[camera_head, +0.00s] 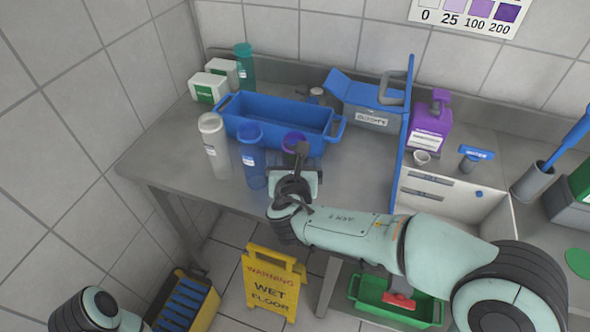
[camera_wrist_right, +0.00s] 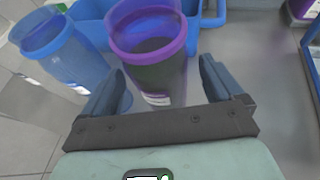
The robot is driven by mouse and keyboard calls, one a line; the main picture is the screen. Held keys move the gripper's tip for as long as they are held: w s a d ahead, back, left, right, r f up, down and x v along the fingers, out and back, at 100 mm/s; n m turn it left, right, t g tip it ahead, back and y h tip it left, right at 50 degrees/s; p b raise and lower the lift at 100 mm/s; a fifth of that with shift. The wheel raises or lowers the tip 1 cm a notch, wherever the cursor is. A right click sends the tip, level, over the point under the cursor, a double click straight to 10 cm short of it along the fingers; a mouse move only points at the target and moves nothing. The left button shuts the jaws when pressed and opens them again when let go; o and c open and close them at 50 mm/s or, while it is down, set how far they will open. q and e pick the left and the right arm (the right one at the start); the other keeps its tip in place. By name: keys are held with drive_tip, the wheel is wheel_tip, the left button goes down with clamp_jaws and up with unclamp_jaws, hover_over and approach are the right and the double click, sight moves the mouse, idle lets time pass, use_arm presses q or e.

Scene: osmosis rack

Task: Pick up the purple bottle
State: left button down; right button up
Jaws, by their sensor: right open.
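A see-through bottle with a purple rim (camera_head: 292,138) stands on the steel counter in front of the blue tray. It fills the middle of the right wrist view (camera_wrist_right: 150,65), with a small white label low on its side. My right gripper (camera_head: 299,160) is open at this bottle and partly hides it in the head view. In the right wrist view the fingers (camera_wrist_right: 160,92) are apart, one on each side of the bottle's lower part. Contact cannot be told. My left gripper is out of view; only part of that arm shows at the lower left.
A blue bottle (camera_head: 251,158) stands close left of the purple-rimmed one, with a clear bottle (camera_head: 213,147) beyond it. Behind is a blue tray (camera_head: 238,120). A purple pump bottle (camera_head: 430,128) stands right of a blue divider (camera_head: 406,120). A yellow sign (camera_head: 273,282) stands on the floor.

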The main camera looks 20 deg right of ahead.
drive_tip(key=shift+x, duration=0.9)
drive_tip(key=c, duration=1)
drive_tip(key=shift+r, duration=0.1)
